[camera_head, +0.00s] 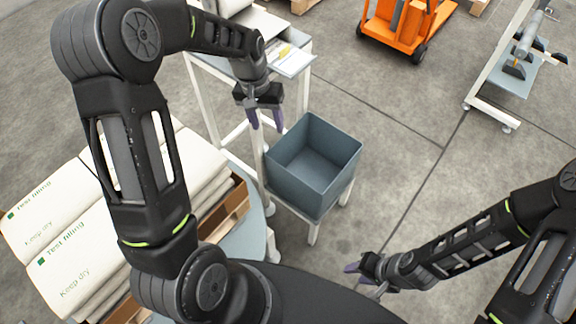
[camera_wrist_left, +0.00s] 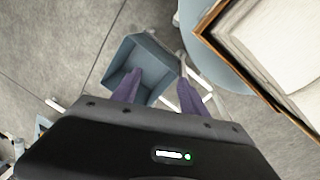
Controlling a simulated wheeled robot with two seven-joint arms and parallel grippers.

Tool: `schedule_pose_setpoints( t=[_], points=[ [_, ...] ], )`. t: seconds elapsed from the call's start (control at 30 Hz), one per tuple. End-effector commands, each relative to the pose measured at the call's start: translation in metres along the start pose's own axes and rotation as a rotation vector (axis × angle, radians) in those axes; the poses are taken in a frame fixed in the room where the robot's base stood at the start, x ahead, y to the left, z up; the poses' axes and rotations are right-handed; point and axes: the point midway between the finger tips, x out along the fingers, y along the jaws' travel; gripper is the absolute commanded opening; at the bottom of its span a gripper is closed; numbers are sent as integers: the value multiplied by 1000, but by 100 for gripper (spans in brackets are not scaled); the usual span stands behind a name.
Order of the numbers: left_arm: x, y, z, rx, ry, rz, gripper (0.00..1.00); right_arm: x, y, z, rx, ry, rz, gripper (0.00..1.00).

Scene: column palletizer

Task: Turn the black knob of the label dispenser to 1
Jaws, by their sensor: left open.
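The black knob of the label dispenser cannot be made out in either view. A white plate with a yellow-marked label (camera_head: 290,60) sits at the end of the white-framed table, just beyond my left gripper; I cannot tell whether it belongs to the dispenser. My left gripper (camera_head: 265,119) is open and empty, its purple fingers pointing down beside the blue-grey bin. The left wrist view shows both fingers apart (camera_wrist_left: 157,80) with nothing between them. My right gripper (camera_head: 365,279) is low at the lower middle, its fingers apart and empty, well away from the table.
The open blue-grey bin (camera_head: 313,165) stands on a white stand and also shows in the left wrist view (camera_wrist_left: 150,52). White sacks (camera_head: 75,230) are stacked on a wooden pallet at left. An orange truck (camera_head: 405,25) and a white-framed rack (camera_head: 497,65) stand behind.

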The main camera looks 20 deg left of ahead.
Motion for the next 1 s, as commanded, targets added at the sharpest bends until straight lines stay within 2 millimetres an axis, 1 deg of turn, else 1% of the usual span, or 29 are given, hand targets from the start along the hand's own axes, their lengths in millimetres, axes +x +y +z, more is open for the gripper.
schedule_pose_setpoints(
  t=[0.03,0.2,0.4,0.5,0.7,1.0],
  points=[
    [11,4,3,5,-4,7,51,2,1,0,0,0,0,36],
    [43,19,14,18,-3,34,51,4,2,0,0,0,0,36],
    [79,37,29,29,-5,65,51,8,3,0,0,0,0,36],
    [94,45,36,32,-3,78,51,9,3,0,0,0,0,36],
    [112,54,46,35,-1,94,51,10,4,0,0,0,0,36],
    [116,56,48,36,0,99,51,10,4,0,0,0,0,36]
  ],
)
